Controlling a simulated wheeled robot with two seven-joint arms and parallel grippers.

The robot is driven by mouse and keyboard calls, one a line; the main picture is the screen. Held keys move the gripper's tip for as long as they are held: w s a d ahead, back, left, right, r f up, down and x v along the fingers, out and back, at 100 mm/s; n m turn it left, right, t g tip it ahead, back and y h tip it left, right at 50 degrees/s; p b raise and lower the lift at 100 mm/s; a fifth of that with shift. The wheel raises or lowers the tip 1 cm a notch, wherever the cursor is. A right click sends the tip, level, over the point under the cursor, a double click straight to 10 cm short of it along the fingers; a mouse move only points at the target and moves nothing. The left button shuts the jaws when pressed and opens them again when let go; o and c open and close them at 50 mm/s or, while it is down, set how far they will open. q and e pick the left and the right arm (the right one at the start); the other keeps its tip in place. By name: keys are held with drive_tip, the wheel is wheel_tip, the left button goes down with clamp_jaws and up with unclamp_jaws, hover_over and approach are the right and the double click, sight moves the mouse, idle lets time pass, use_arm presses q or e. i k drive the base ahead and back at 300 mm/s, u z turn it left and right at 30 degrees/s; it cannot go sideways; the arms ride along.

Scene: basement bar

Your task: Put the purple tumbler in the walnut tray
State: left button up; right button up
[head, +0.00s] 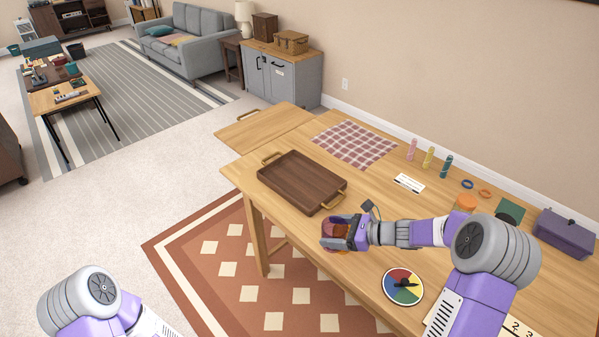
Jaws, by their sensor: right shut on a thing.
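The walnut tray (283,194) is a dark brown wooden tray with brass-coloured handles, lying empty on the wooden table. My right gripper (336,232) is shut on a small rounded thing in a dark purple-red shade, which I take to be the purple tumbler (327,229). The fingers hide much of it. The gripper is just in front of the tray's near right corner, by the table's front edge, and outside the tray. I cannot tell how high above the table it is. My left gripper is out of the picture; only part of that arm shows at the lower left.
A checked cloth (355,144) lies behind the tray. Pink, yellow and teal items (429,157) stand along the back. A colour wheel (403,286) lies at the front, and a purple box (564,233) stands at the right. The table left of the tray is bare.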

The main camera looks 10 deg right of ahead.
sight(301, 182)
drive_tip(key=i, duration=1.3)
